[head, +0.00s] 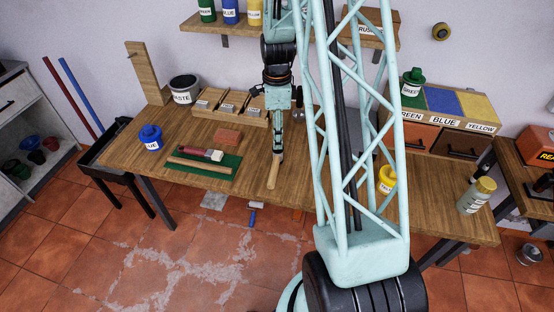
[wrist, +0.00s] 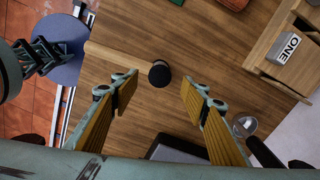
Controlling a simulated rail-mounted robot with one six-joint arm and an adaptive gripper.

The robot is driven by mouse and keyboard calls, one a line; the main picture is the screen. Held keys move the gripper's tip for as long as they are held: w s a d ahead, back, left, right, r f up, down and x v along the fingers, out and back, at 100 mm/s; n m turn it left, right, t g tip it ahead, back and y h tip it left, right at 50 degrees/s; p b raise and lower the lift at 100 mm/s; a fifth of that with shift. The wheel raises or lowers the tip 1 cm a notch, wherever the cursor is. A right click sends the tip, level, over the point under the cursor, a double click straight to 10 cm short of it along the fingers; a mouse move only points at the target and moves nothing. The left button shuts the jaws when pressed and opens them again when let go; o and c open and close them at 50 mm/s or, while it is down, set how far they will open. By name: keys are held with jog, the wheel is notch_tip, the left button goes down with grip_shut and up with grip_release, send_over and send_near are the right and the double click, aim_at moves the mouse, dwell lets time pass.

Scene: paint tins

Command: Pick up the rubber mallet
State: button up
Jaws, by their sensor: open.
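The rubber mallet lies on the wooden workbench (head: 235,185). Its pale wooden handle (head: 273,174) points toward the front edge in the head view, while its far end is hidden behind my gripper (head: 279,150). In the wrist view, the mallet's handle (wrist: 118,60) runs in from the left and ends at a small round black head (wrist: 160,74). My gripper (wrist: 156,92) is open above the mallet. Its two fingers stand apart on either side of the black head, with nothing held between them. Contact with the mallet cannot be told.
A round metal thing (wrist: 245,126) is near the right finger. A yellow tin (head: 387,180) stands right.

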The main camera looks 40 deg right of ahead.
jog(key=shift+f, duration=0.35)
jog(key=shift+f, duration=2.5)
jog(key=c, duration=1)
